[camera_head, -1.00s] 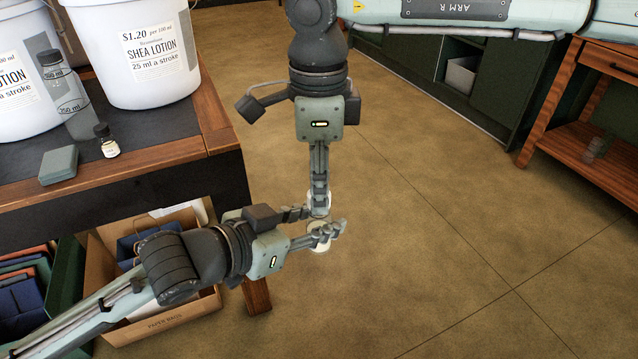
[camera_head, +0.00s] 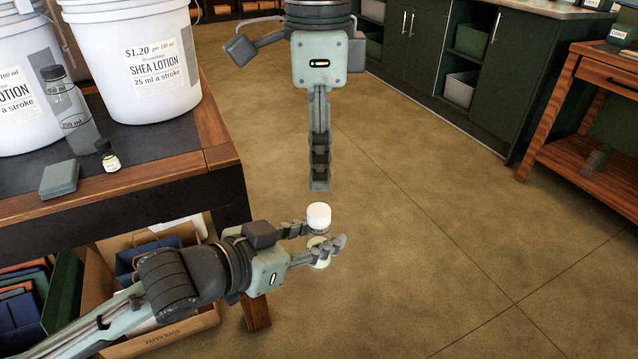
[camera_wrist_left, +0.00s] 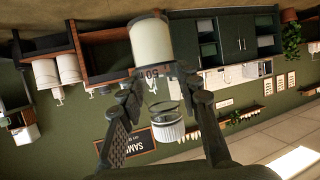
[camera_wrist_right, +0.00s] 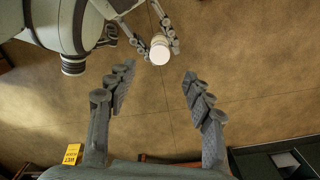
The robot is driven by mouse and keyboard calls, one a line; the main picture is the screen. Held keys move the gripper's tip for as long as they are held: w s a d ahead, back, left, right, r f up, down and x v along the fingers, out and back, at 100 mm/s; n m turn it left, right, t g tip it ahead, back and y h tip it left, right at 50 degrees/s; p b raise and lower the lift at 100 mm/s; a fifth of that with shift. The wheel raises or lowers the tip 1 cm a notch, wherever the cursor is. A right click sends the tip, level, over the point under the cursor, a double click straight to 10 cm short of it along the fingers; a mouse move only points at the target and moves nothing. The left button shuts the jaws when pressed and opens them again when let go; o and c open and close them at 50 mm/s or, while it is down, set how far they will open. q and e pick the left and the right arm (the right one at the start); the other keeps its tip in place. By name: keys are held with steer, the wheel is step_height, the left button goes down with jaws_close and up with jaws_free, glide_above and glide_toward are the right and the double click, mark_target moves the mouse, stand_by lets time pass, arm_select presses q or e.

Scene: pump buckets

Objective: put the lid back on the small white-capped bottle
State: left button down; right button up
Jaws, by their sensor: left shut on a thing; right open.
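My left gripper (camera_head: 318,246) is shut on the small bottle (camera_head: 320,263), out over the floor beyond the table's edge. The bottle is upright in the head view, with pale contents. Its white cap (camera_head: 319,215) sits on top. The left wrist view shows the bottle inverted, with the pale body (camera_wrist_left: 150,45) above the fingers and the ridged white cap (camera_wrist_left: 172,130) at the neck end. I cannot tell how tightly the cap is seated. My right gripper (camera_wrist_right: 157,78) is open and empty, pointing down above the cap (camera_wrist_right: 160,50) and apart from it.
The table (camera_head: 170,172) at left carries large white lotion buckets (camera_head: 140,60), a tall clear bottle (camera_head: 72,108), a small dark-capped bottle (camera_head: 109,157) and a grey-green block (camera_head: 59,180). A cardboard box (camera_head: 170,335) stands below. Open floor lies to the right.

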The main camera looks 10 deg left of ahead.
step_height(320, 180, up, 4)
steer(key=shift+f, duration=0.15)
stand_by(0.6)
